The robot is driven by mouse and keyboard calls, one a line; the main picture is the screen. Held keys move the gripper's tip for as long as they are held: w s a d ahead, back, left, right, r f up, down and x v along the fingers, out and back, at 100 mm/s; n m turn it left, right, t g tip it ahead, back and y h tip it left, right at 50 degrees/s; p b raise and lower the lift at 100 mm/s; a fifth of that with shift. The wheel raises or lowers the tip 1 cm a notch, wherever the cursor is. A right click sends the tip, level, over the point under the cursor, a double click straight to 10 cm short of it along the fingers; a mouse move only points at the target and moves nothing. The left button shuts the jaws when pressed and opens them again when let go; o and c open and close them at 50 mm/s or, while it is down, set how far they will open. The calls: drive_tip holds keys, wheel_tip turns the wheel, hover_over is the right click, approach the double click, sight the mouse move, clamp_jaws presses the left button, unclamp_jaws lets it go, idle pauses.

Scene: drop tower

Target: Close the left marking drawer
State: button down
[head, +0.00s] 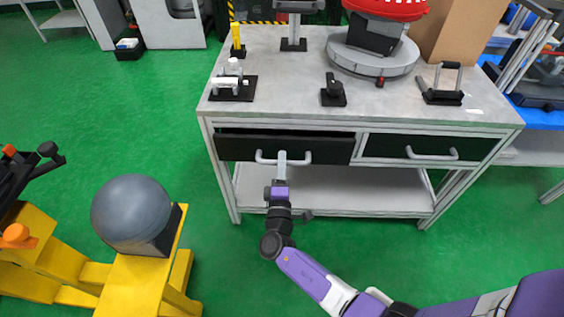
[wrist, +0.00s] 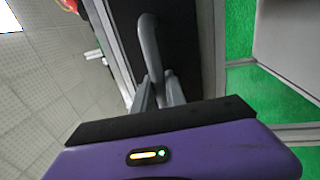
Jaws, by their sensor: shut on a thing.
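The left marking drawer (head: 330,150) is a black-fronted drawer under the grey tabletop in the head view. It stands out a little from the frame, with a dark gap along its top. Its grey bar handle (head: 297,160) is on the front. In the wrist view the fingers of my gripper (wrist: 160,92) close around the handle (wrist: 149,45), with the black drawer front (wrist: 180,35) behind.
The right drawer (head: 400,147) is shut. The tabletop (head: 290,75) carries several black-based fixtures and a round grey base with a red top. A lower shelf (head: 350,190) is empty. A yellow stand with a grey ball (head: 132,212) is at the left. Green floor lies free between.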

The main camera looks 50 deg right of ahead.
drive_tip(key=shift+f+b+x, duration=0.2)
drive_tip(key=shift+b+x, duration=0.6)
drive_tip(key=shift+x, duration=0.25)
drive_tip(key=shift+f+b+x, duration=0.2)
drive_tip(key=shift+b+x, duration=0.55)
drive_tip(key=shift+x, duration=0.3)
drive_tip(key=shift+w, duration=0.1)
drive_tip(key=c, duration=1.4)
unclamp_jaws()
drive_tip(key=shift+d, duration=0.1)
drive_tip(key=shift+o, duration=0.2)
drive_tip(key=v, duration=0.7)
drive_tip(key=shift+s+a, duration=0.25)
drive_tip(key=shift+a, duration=0.05)
drive_tip(key=shift+f, duration=0.1)
